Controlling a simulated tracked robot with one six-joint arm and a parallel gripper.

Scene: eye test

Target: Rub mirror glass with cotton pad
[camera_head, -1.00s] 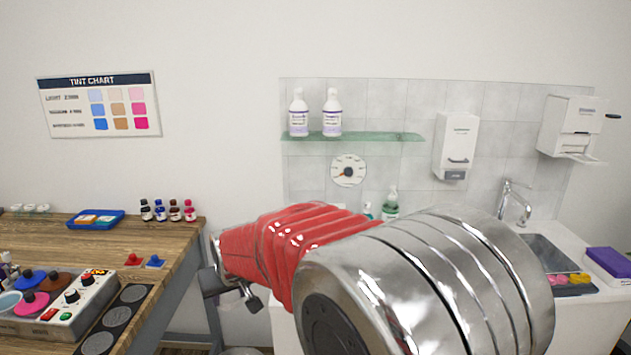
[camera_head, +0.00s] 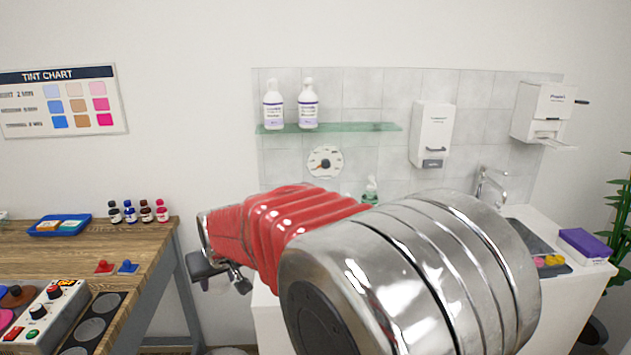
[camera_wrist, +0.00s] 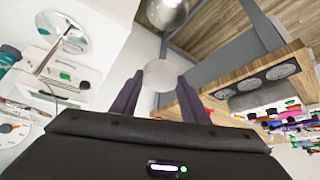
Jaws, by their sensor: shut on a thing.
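A pale round pad (camera_wrist: 160,75), which looks like the cotton pad, sits between the fingertips of my gripper (camera_wrist: 159,84) in the wrist view. The two dark fingers are shut on it, and it is clear of any surface as far as I can see. A round, shiny disc that looks like the mirror glass (camera_wrist: 66,32) lies at the upper left of the wrist view, apart from the pad. In the head view my red and steel arm fills the lower middle and hides much of the white counter; the mirror does not show there.
A wooden bench (camera_head: 150,262) with small bottles (camera_head: 138,211) and a control box (camera_head: 45,318) is at left. A glass shelf (camera_head: 370,127) with two bottles, dispensers (camera_head: 432,135) and a sink tap (camera_head: 490,183) are behind. A steel round vessel (camera_wrist: 167,12) shows in the wrist view.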

